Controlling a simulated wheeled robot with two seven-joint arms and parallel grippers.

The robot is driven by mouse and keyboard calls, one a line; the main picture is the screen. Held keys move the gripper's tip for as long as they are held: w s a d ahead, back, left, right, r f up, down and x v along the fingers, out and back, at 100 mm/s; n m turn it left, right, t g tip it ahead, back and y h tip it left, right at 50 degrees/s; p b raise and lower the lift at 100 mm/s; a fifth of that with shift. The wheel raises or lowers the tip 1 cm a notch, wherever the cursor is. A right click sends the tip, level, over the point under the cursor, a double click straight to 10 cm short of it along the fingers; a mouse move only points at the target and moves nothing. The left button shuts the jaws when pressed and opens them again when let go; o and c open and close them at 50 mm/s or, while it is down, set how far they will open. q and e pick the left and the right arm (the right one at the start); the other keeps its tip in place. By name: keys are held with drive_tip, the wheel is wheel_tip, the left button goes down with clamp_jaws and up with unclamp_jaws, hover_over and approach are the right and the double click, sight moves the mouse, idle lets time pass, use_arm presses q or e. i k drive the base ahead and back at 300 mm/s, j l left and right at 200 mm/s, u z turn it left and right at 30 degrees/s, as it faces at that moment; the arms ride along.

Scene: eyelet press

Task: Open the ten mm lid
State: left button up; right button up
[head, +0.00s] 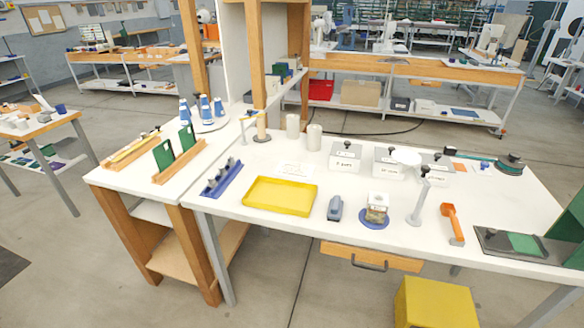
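Three white lidded boxes with black knobs stand in a row at the back right of the white table in the head view: a left box (345,157), a middle box (385,165) and a right box (437,171). Each has a small dark label on its front, too small to read surely, so I cannot tell for certain which is the ten mm one. All three lids look closed. Neither of my grippers is in view.
In front of the boxes stand a grey upright post (419,203), an orange-handled tool (453,224), a clear jar on a blue disc (376,210) and a grey-blue tool (335,208). A yellow tray (280,196) lies left. White cylinders (314,137) stand behind.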

sight(382, 155)
drive_tip(key=i+j+z, duration=0.1)
drive_tip(key=i+z, duration=0.4)
drive_tip(key=i+j+z, duration=0.3)
drive_tip(key=z, duration=0.2)
